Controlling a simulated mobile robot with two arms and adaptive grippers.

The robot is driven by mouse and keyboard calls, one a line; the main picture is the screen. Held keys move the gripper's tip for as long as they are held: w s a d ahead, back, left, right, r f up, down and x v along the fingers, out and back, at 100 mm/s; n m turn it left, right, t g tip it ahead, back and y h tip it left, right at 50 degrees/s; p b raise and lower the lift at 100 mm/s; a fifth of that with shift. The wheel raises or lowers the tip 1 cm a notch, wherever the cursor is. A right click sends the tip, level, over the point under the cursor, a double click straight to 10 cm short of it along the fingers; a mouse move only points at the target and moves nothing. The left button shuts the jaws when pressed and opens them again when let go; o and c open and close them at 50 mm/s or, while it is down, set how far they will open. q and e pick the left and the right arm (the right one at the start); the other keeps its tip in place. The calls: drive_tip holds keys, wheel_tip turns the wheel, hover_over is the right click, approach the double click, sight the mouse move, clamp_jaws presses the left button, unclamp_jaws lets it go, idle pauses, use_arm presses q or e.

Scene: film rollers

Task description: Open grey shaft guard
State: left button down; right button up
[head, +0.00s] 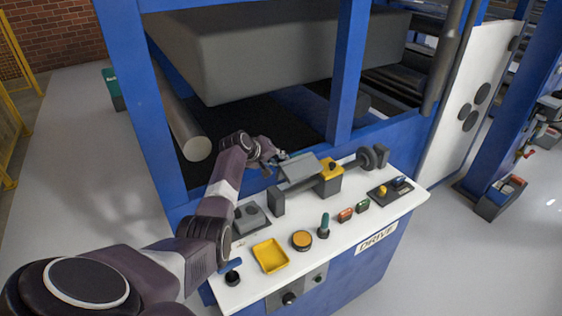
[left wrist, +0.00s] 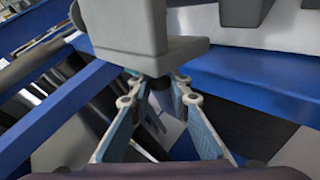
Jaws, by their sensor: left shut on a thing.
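The grey shaft guard (head: 301,170) is a bent grey plate over the shaft on the white drive panel. It is tilted, its far edge toward my left gripper (head: 283,157). In the left wrist view, my left gripper (left wrist: 160,84) has its fingers close around a small dark piece under a grey body (left wrist: 135,30), which seems to be the guard. It is shut on this piece; the exact contact is partly hidden. The dark shaft (head: 348,165) runs between end supports, with a yellow block (head: 329,178) beside the guard. My right gripper is not in view.
A blue machine frame (head: 347,75) and a large grey roller block (head: 262,50) stand behind. Grey floor is clear at left.

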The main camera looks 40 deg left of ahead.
use_arm(q)
drive_tip(key=shift+a+r, duration=0.15)
drive_tip(key=shift+a, duration=0.15)
drive_tip(key=c, duration=2.2)
unclamp_jaws()
drive_tip(key=o, duration=0.4)
drive_tip(key=shift+a+f, duration=0.1)
drive_tip(key=shift+f, duration=0.15)
drive_tip(key=shift+r, duration=0.2)
drive_tip(key=v, duration=1.1)
drive_tip(key=shift+s+r, duration=0.1)
drive_tip(key=shift+s, duration=0.3)
